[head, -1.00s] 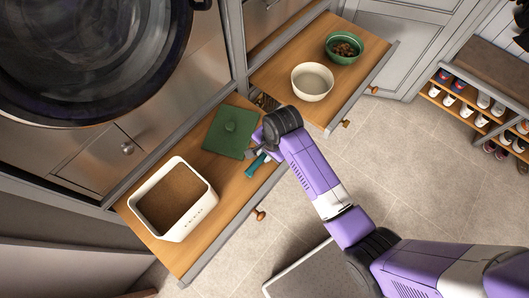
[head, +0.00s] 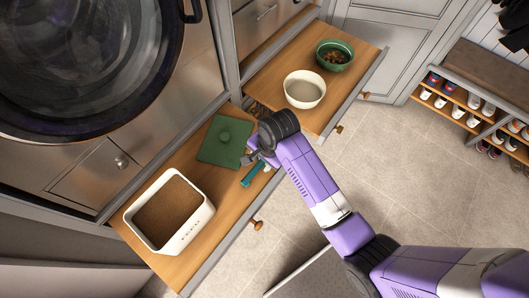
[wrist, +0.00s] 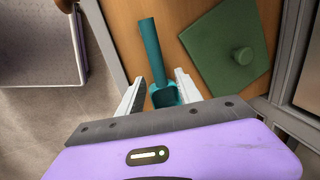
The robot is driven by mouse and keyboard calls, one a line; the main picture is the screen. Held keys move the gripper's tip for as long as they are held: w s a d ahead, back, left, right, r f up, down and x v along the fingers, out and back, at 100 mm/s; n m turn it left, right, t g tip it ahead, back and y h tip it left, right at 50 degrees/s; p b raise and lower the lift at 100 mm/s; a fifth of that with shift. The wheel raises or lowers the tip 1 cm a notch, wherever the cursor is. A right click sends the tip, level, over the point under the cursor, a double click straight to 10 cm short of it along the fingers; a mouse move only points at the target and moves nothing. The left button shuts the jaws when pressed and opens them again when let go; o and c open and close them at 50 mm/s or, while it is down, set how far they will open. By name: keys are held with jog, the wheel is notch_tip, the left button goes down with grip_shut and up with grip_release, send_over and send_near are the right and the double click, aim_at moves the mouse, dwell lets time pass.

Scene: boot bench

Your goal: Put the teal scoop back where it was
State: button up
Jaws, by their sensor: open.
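The teal scoop (head: 253,174) lies on the pulled-out wooden drawer board (head: 222,200), near its front edge beside the green lid (head: 226,140). In the wrist view the scoop's handle (wrist: 152,50) points away from me, and its cup end lies between my fingers. My gripper (wrist: 160,90) is open around the cup end, with a gap visible beside the fingers. In the head view my gripper (head: 258,157) is just above the scoop and partly hides it. A white bin (head: 183,236) with brown feed stands at the near end of the same board.
A second pulled-out board (head: 332,105) holds a cream bowl (head: 304,90) and a green bowl (head: 334,55) of brown food. A shoe rack (head: 470,105) stands at the right. The tiled floor (head: 390,170) between is open.

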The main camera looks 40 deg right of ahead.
jog(key=v, duration=0.9)
jog(key=shift+r, duration=0.35)
jog(key=s+a+f+n+t, duration=0.2)
jog(key=s+n+t, duration=0.1)
jog(key=s, duration=0.3)
jog(key=s+a+f+n+t, duration=0.1)
jog(key=s+a+n+t, duration=0.15)
jog(key=s, duration=0.25)
jog(key=s+d+r+n+t, duration=0.1)
jog(key=s+r+n+t, duration=0.2)
jog(key=s+r, duration=0.4)
jog(key=s+d+r+n+t+h, duration=0.1)
jog(key=s+r+n+t, duration=0.3)
jog(key=r, duration=0.8)
jog(key=s+d+n, duration=0.1)
jog(key=s+n, duration=0.1)
jog(key=s, duration=0.1)
jog(key=shift+d, duration=0.3)
jog(key=shift+s, duration=0.15)
